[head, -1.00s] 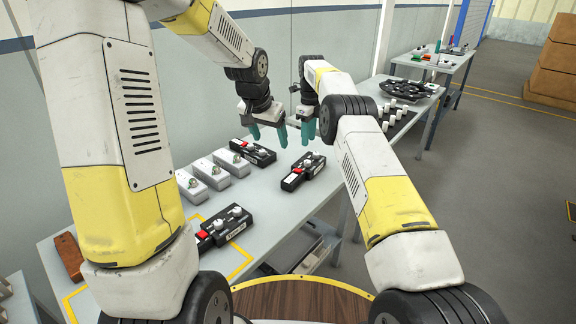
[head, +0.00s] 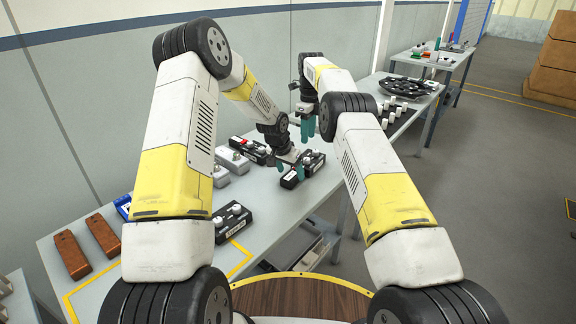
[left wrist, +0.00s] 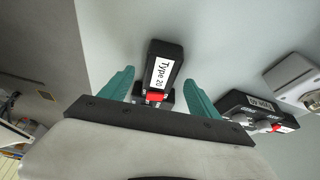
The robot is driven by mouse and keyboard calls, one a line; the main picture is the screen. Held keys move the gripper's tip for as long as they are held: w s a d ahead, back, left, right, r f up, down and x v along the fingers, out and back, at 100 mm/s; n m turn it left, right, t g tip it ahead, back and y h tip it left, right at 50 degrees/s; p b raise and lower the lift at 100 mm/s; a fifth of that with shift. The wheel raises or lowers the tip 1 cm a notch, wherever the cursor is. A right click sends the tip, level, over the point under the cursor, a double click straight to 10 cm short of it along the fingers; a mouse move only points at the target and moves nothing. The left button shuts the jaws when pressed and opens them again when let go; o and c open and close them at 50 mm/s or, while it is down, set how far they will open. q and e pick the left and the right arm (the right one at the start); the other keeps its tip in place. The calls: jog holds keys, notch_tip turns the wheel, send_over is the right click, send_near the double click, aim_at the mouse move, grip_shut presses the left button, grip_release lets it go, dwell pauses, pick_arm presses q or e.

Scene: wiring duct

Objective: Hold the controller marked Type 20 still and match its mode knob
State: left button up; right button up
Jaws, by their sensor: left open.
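The controller marked Type 20 (left wrist: 168,62) is a black box with a white label and a red part. In the left wrist view it lies between the two teal fingers of my left gripper (left wrist: 158,80), with gaps on both sides. In the head view this gripper (head: 292,168) is low over the black controller (head: 315,163), open and not closed on it. White knobs show on the controller, but their settings are too small to read. My right gripper (head: 308,128) hangs above and behind, fingers down; its opening is unclear.
Another black controller (left wrist: 258,108) lies to the right in the left wrist view, near a grey-white box (left wrist: 292,75). A further black controller (head: 233,219) sits at the table's front. Brown blocks (head: 73,255) lie at the left. A dark round tray (head: 405,87) stands farther back.

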aim_at(292, 174)
pick_arm(q)
jog(key=shift+x, duration=1.5)
jog(key=shift+c, duration=0.2)
grip_shut()
jog(key=shift+r, duration=0.2)
